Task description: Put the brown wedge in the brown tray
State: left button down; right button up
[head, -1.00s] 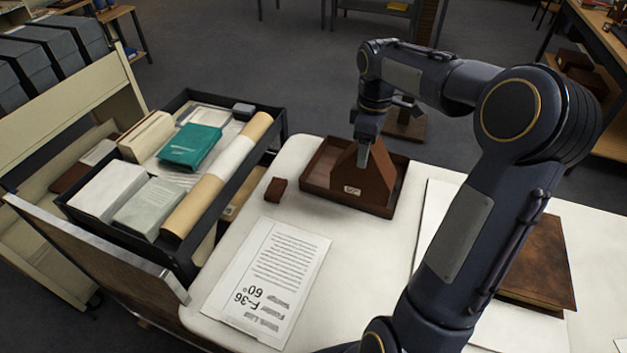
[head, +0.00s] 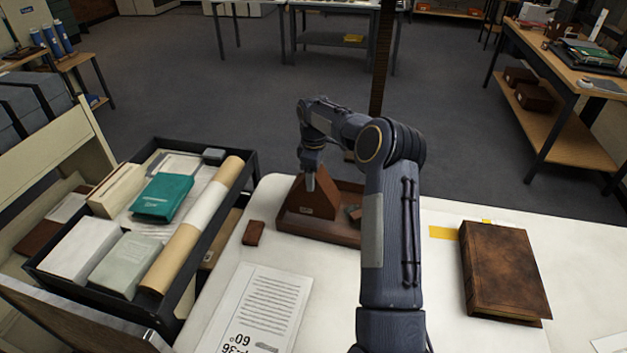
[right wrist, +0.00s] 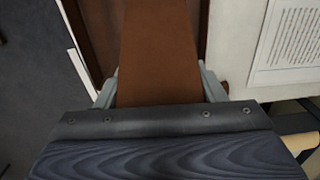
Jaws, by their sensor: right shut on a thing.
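The brown wedge (head: 318,207) is a triangular block with a small pale label on its front face. My right gripper (head: 310,182) is shut on its upper part from above. The wedge is over the left part of the brown tray (head: 318,231); I cannot tell whether it touches the floor. In the right wrist view the wedge (right wrist: 158,50) fills the space between the fingers, with the tray (right wrist: 97,38) beside it. My right arm hides the tray's right part. My left gripper is not in view.
A small brown block (head: 253,233) lies left of the tray. A small dark piece (head: 354,213) is inside the tray, right of the wedge. A printed sheet (head: 262,305) lies in front. A brown book (head: 503,270) lies at right. A loaded black bin (head: 180,312) stands left.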

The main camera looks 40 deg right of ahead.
jog(key=shift+w+d+f, duration=0.1)
jog(key=shift+w+f, duration=0.05)
jog(key=shift+f, duration=0.8)
jog(key=shift+w+f, duration=0.1)
jog(key=shift+f, duration=0.95)
jog(key=o, duration=1.2)
jog(key=shift+f, duration=0.1)
jog(key=shift+o, duration=0.2)
